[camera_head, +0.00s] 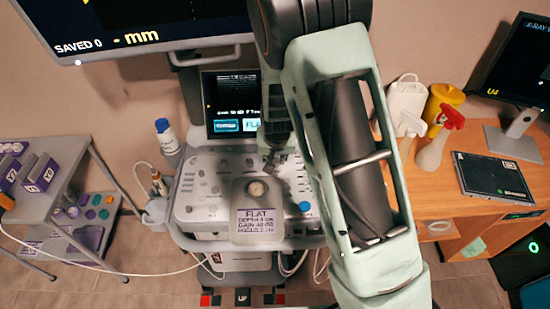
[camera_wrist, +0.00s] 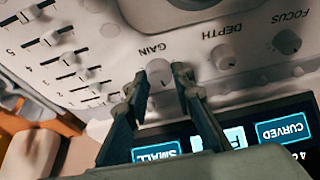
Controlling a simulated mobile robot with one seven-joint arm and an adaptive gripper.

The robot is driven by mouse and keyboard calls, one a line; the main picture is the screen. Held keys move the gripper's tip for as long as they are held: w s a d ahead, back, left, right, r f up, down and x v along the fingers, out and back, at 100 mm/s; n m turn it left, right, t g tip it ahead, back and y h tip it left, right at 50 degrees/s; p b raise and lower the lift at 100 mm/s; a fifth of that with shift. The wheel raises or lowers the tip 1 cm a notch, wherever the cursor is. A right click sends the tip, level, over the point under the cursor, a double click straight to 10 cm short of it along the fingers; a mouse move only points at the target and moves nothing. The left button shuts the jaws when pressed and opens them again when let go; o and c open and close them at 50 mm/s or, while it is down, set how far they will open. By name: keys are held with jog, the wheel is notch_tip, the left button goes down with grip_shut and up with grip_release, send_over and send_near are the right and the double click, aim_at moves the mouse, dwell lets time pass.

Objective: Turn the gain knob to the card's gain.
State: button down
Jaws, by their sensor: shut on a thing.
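The gain knob (camera_wrist: 158,71) is a round pale knob on the console panel, beside the printed word GAIN. In the wrist view my gripper (camera_wrist: 160,80) has a dark finger on each side of it and is shut on it. In the head view my gripper (camera_head: 275,155) is over the upper part of the console (camera_head: 190,187), and the knob cannot be made out there. The card (camera_head: 258,224) stands at the console's front and reads FLAT, with depth, gain and focus lines. The gain line looks like 40-50, but the small print is blurred.
The depth knob (camera_wrist: 222,58) sits right beside my gripper, with the focus knob (camera_wrist: 287,42) farther right. Several sliders (camera_wrist: 67,57) lie left. A touch screen (camera_head: 232,105) rises behind the panel. A spray bottle (camera_head: 437,140) stands on the right desk.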

jog(key=shift+f+n+b, duration=0.15)
jog(key=shift+n+b, duration=0.25)
jog(key=shift+b, duration=0.4)
jog(key=n+y+b, duration=0.1)
jog(key=b, duration=0.2)
jog(key=shift+w+d+n, duration=0.1)
jog(key=shift+d+n, duration=0.05)
jog(key=shift+n, duration=0.15)
jog(key=shift+d+n+y+b, duration=0.1)
jog(key=shift+n+y+b, duration=0.2)
jog(key=shift+n+b, duration=0.55)
jog(key=shift+n+y+b, duration=0.3)
jog(key=shift+n+b, duration=0.15)
jog(key=shift+n, duration=0.4)
jog(key=shift+r, duration=0.2)
jog(key=c, duration=1.7)
grip_release()
jog(key=shift+o, duration=0.2)
jog(key=v, duration=1.2)
jog(key=shift+w+g, duration=0.2)
jog(key=shift+g, duration=0.1)
